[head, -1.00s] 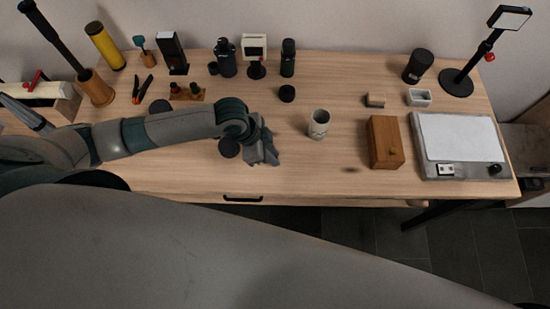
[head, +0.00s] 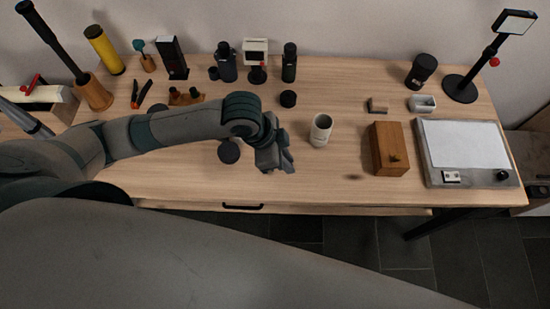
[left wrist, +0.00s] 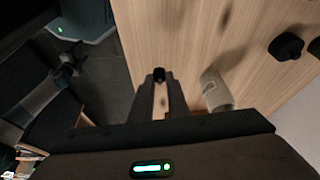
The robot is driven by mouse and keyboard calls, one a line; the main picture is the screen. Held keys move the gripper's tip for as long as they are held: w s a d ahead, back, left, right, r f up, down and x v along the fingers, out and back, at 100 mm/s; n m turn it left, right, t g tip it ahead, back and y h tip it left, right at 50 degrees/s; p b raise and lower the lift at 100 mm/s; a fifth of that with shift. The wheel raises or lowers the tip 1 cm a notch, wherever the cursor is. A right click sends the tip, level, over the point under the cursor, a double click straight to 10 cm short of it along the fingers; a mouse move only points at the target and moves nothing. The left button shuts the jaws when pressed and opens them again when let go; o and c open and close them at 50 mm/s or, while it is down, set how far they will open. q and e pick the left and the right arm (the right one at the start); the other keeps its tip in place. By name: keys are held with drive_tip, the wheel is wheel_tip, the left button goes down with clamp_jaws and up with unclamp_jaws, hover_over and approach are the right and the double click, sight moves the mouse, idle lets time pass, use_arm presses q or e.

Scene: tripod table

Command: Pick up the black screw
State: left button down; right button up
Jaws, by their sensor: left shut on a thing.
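The black screw (left wrist: 159,74) shows as a small dark round piece between the fingertips in the left wrist view. My left gripper (left wrist: 160,80) is shut on it. The rest of the screw is hidden or too small to tell. In the head view my left gripper (head: 287,163) is over the front middle of the wooden table (head: 310,185), left of and nearer than the pale cup; the screw cannot be made out there. My right gripper is in neither view.
The pale cup (head: 321,130) stands close to the gripper and also shows in the left wrist view (left wrist: 216,92). A wooden box (head: 387,148) and a grey board (head: 462,152) stand to the right. Bottles and small tools line the back. The table's front middle is largely clear.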

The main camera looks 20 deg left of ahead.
use_arm(q)
drive_tip(key=s+d+r+b, duration=0.1)
drive_tip(key=s+d+r, duration=0.2)
drive_tip(key=d, duration=0.3)
drive_tip(key=shift+d+r, duration=0.15)
drive_tip(key=shift+r, duration=0.4)
drive_tip(key=shift+w, duration=0.15)
